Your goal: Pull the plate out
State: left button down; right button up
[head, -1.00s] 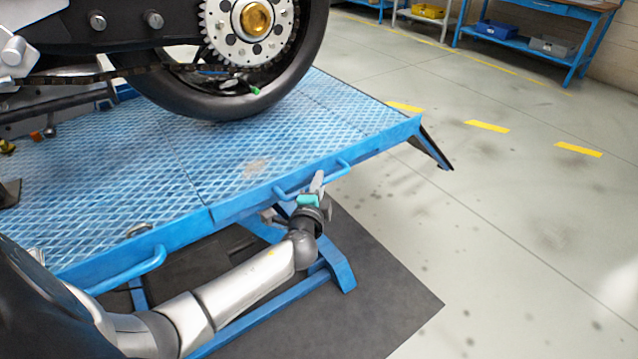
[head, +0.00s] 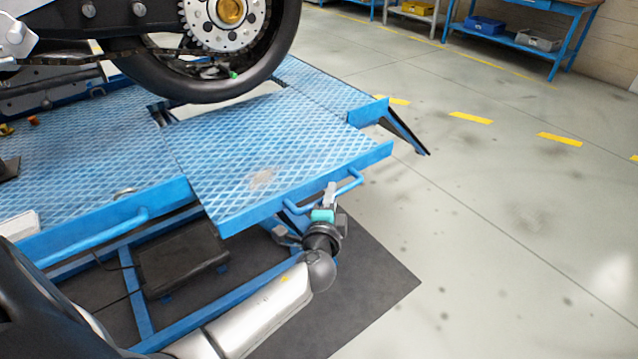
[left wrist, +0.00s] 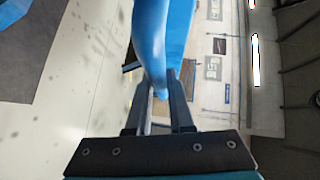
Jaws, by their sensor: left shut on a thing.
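The plate (head: 275,150) is a blue diamond-tread panel of the lift table, with a worn pale patch near its front edge. It sticks out toward me past the table's front edge, and a gap shows at its far left corner. A blue bar handle (head: 345,186) runs along its front edge. My left gripper (head: 329,190) is at this handle, its fingers upright. In the left wrist view the gripper (left wrist: 160,88) is shut on the blue handle (left wrist: 150,45), which passes between the fingers. My right gripper is not in view.
The fixed lift deck (head: 80,180) has its own handle (head: 90,235) on the left. A motorcycle wheel (head: 210,85) is above the plate's far side. A dark box (head: 180,262) lies under the deck. The floor (head: 500,230) at right is clear.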

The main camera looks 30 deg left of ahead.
pick_arm(q)
jog(key=s+d+b, duration=0.1)
jog(key=s+d, duration=0.3)
jog(key=d, duration=0.6)
jog(key=shift+s+d, duration=0.15)
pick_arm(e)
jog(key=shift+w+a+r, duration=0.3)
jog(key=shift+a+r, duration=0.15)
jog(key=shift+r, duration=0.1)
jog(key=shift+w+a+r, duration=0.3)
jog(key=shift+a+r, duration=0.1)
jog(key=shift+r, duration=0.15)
pick_arm(q)
jog(key=c, duration=0.8)
grip_release()
